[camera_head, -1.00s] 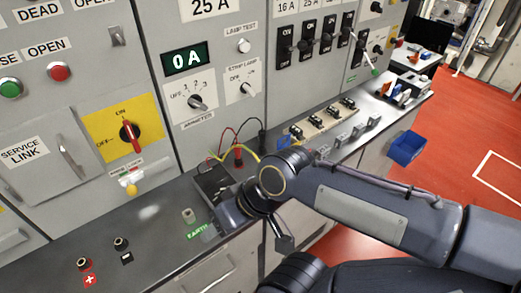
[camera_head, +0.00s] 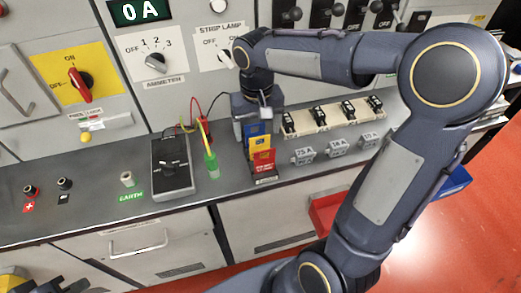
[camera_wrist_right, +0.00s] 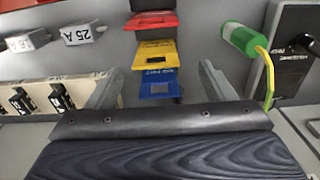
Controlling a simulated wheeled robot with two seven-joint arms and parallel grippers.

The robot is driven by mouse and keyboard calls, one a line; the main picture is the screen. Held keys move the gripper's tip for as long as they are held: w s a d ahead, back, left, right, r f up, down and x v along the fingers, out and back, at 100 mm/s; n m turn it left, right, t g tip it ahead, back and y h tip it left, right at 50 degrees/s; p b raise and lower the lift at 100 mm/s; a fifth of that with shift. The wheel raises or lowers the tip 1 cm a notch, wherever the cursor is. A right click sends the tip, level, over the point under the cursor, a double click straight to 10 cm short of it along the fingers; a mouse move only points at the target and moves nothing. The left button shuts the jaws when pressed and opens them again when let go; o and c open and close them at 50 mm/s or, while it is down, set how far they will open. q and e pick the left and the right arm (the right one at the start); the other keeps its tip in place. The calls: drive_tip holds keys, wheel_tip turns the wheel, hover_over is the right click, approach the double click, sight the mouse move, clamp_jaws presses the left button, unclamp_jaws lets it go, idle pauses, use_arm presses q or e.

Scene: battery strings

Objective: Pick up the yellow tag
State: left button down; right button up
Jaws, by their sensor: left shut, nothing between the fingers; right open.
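The yellow tag (camera_head: 260,143) stands in a small rack between a blue tag (camera_head: 258,130) behind it and a red tag (camera_head: 263,160) in front. In the right wrist view the yellow tag (camera_wrist_right: 156,54) lies between the red tag (camera_wrist_right: 151,21) and the blue tag (camera_wrist_right: 158,87). My right gripper (camera_head: 253,121) is open just behind and above the rack. In its wrist view the fingers (camera_wrist_right: 158,84) stand apart on either side of the blue tag, touching no tag that I can see. My left gripper (camera_head: 52,284) shows only partly at the bottom left corner, shut and empty.
A black meter box (camera_head: 172,168) and a green-sleeved plug (camera_head: 211,165) stand left of the rack. Grey fuse blocks (camera_head: 337,148) and a fuse strip (camera_head: 330,117) are on the right. The switch panel rises behind. A red drawer or bin (camera_head: 325,212) sits below the bench edge.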

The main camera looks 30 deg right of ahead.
sight(260, 145)
drive_tip(key=shift+f, duration=0.4)
drive_tip(key=f, duration=0.7)
drive_tip(key=shift+s+d, duration=0.1)
drive_tip(key=shift+d, duration=0.15)
drive_tip(key=shift+c, duration=0.3)
drive_tip(key=shift+r, duration=0.1)
drive_tip(key=c, duration=1)
